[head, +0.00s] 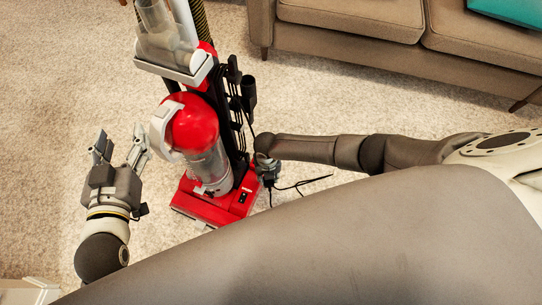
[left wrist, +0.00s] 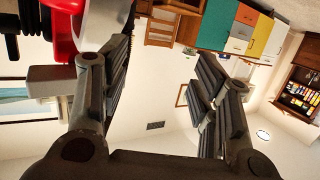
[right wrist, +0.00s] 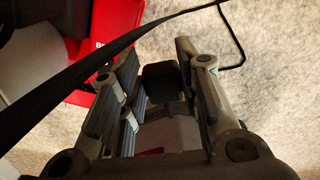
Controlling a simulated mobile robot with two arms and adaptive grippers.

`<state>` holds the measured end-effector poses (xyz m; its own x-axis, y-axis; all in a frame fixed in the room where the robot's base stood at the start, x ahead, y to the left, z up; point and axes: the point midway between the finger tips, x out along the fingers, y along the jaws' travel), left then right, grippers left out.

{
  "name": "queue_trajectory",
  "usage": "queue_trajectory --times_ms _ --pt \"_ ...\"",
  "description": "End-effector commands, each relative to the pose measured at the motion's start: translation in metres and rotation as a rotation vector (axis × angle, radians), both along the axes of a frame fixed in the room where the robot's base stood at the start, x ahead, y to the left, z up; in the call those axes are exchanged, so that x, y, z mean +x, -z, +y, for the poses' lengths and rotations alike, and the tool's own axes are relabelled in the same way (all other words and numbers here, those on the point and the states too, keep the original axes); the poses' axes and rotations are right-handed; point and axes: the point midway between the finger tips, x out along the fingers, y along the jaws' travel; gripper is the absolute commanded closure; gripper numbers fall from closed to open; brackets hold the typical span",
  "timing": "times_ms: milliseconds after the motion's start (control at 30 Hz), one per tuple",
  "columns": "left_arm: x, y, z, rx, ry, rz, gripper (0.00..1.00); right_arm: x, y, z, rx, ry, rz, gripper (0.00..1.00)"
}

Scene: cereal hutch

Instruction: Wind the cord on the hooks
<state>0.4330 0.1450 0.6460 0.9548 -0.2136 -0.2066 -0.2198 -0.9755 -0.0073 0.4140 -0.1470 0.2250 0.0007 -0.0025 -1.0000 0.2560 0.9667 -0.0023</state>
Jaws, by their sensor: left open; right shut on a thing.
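An upright vacuum cleaner with a red canister (head: 193,125) and red base (head: 215,208) stands on the carpet; the base also shows in the right wrist view (right wrist: 105,75). Black parts (head: 247,95) line its right side; I cannot tell which are the hooks. The black cord (head: 305,183) trails right of the base and crosses the right wrist view as a dark band (right wrist: 110,55). My right gripper (head: 268,172) is low beside the base, shut on a black block, perhaps the plug (right wrist: 161,82). My left gripper (head: 120,142) is open and empty, left of the canister.
A brown sofa (head: 350,20) with a teal cushion (head: 508,10) stands at the back right. Pale carpet (head: 70,60) is free left of the vacuum. A white piece (head: 28,290) shows at the lower left corner. My own arm covers the lower right.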

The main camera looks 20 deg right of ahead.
Motion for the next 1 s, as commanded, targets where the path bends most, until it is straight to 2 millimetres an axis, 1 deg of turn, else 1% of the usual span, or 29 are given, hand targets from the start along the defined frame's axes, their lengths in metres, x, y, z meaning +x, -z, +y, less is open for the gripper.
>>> queue_trajectory --times_ms 33,100,233,333,533,633,867,1000 --pt "-0.003 0.006 0.002 0.012 -0.003 0.047 0.44 -0.006 -0.002 0.006 0.003 -0.002 0.002 0.93" --pt "-0.008 0.018 0.005 0.027 -0.007 0.110 0.44 -0.010 -0.002 0.011 0.001 -0.002 0.001 0.93" --pt "-0.015 0.032 0.008 0.044 -0.012 0.182 0.44 -0.016 -0.001 0.017 0.001 0.000 0.001 0.93" --pt "-0.016 0.035 0.009 0.047 -0.012 0.195 0.44 -0.016 0.000 0.017 0.001 0.001 0.000 0.93" --pt "-0.016 0.035 0.009 0.047 -0.012 0.195 0.44 -0.016 0.000 0.017 0.001 0.000 0.000 0.93" --pt "-0.020 0.040 0.011 0.056 -0.015 0.231 0.44 -0.016 -0.003 0.017 0.001 0.000 0.000 0.93" --pt "-0.047 0.070 0.023 0.104 -0.030 0.439 0.44 -0.016 -0.014 0.017 0.001 0.000 0.000 0.93" --pt "-0.069 0.088 0.031 0.133 -0.039 0.571 0.44 -0.016 -0.020 0.017 0.001 0.000 0.000 0.93"
